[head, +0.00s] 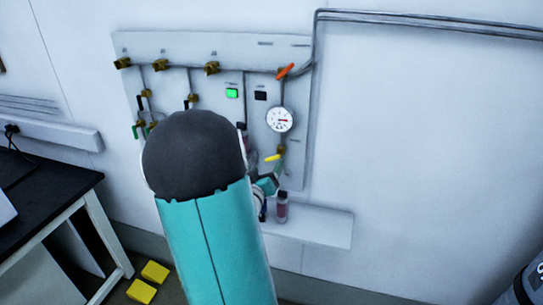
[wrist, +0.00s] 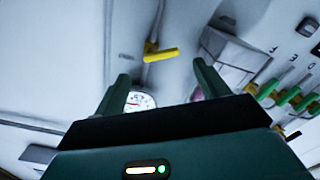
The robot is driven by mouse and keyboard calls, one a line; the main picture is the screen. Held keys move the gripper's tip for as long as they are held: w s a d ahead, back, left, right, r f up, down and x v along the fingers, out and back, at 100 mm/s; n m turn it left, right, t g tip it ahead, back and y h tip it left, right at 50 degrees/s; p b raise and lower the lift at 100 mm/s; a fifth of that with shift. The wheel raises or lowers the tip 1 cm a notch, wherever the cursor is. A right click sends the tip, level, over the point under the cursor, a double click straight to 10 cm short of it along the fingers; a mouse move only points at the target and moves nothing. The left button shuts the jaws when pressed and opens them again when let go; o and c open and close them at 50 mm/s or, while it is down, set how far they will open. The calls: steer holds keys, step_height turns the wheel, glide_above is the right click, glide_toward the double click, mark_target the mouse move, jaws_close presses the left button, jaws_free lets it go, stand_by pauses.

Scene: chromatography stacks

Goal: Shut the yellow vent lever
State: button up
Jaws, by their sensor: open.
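The yellow vent lever (head: 271,158) is on the wall panel below the round gauge, at the lower right of the panel. In the head view it lies roughly level, pointing left from the brass fitting on the upright pipe. In the wrist view the yellow lever (wrist: 161,55) shows just beyond the fingertips, across the gap between them. My gripper (wrist: 161,70) is open, with a green finger on each side and nothing between them. In the head view my arm hides most of the gripper, which is just below the lever.
The gauge (head: 279,120) and an orange lever (head: 286,70) are above the yellow lever. A small bottle (head: 282,207) stands on the shelf (head: 325,226) below. Several green-handled valves (wrist: 290,96) are at the right in the wrist view. A dark-topped bench (head: 45,195) is at the left.

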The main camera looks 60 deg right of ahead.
mark_target(271, 159)
steer(key=d, duration=0.3)
steer(key=w+d, duration=0.1)
steer(key=d, duration=0.5)
steer(key=shift+w+d, duration=0.15)
steer(key=shift+w, duration=0.2)
steer(key=c, duration=1)
steer(key=shift+r+m, duration=0.25)
steer(key=shift+m, duration=1.2)
steer(key=shift+r+m, duration=0.25)
steer(key=shift+m, duration=1.2)
steer(key=o, duration=1)
